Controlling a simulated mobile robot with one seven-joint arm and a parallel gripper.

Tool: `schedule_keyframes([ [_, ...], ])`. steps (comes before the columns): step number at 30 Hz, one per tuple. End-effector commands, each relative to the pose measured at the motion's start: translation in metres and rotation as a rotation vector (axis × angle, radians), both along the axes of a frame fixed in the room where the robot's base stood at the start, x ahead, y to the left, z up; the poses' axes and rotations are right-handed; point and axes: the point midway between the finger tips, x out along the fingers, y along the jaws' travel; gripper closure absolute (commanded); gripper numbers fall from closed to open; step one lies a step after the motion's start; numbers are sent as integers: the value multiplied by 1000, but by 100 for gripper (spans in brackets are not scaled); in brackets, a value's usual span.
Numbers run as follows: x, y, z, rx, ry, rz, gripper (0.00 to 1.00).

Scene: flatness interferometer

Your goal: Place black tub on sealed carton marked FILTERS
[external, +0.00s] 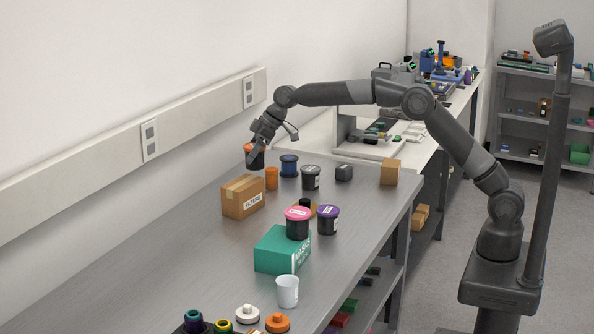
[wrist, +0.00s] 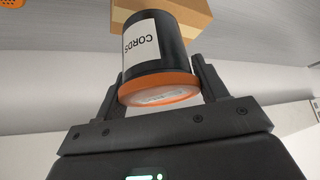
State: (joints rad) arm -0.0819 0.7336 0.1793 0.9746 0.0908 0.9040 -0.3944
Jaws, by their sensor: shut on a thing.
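My gripper (external: 252,151) is shut on a black tub (external: 258,161) with an orange lid, held in the air at the far left of the bench. In the wrist view the tub (wrist: 156,46) sits between the two fingers (wrist: 160,80), with a white label reading CORDS. The brown sealed carton marked FILTERS (external: 240,203) stands on the bench, below and left of the held tub in the external view. A brown carton (wrist: 192,14) shows partly behind the tub in the wrist view; its marking is hidden there.
An orange cup (external: 271,178) and a blue spool (external: 289,165) stand close by the carton. The bench left of the green box is clear.

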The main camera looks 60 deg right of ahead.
Motion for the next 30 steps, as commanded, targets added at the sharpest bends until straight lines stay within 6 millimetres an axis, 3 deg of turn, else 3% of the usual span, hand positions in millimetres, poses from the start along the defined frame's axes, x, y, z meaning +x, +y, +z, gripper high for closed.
schedule_keyframes([
  [4, 1, 2, -8, 0, 1, -1, 57],
  [11, 1, 2, -40, -1, 2, -1, 57],
  [22, 1, 1, -45, 0, 1, -1, 57],
  [23, 1, 2, -45, 0, 1, -1, 32],
  [30, 1, 2, -44, 0, 0, -1, 13],
])
